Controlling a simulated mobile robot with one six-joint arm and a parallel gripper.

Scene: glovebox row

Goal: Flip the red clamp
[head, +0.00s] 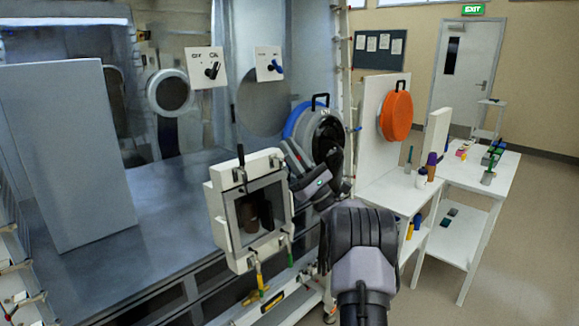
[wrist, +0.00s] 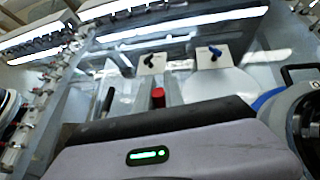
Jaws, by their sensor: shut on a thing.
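The red clamp (wrist: 158,97) shows in the wrist view as a short red upright handle just beyond my gripper's body; its lower part is hidden. In the head view my gripper (head: 284,158) reaches to the top right corner of a white-framed hatch (head: 218,215) on the glovebox front. My gripper is shut on the red clamp there, and its jaws hide most of the clamp. A black clamp (head: 241,160) stands upright at the hatch's top left; it also shows in the wrist view (wrist: 107,102).
Brown containers (head: 250,214) show through the hatch window. Yellow (head: 260,280) and green (head: 290,250) handles hang below it. A round blue-rimmed port (head: 318,130) is close behind my gripper. White tables (head: 460,170) with small items stand right, with open floor beyond.

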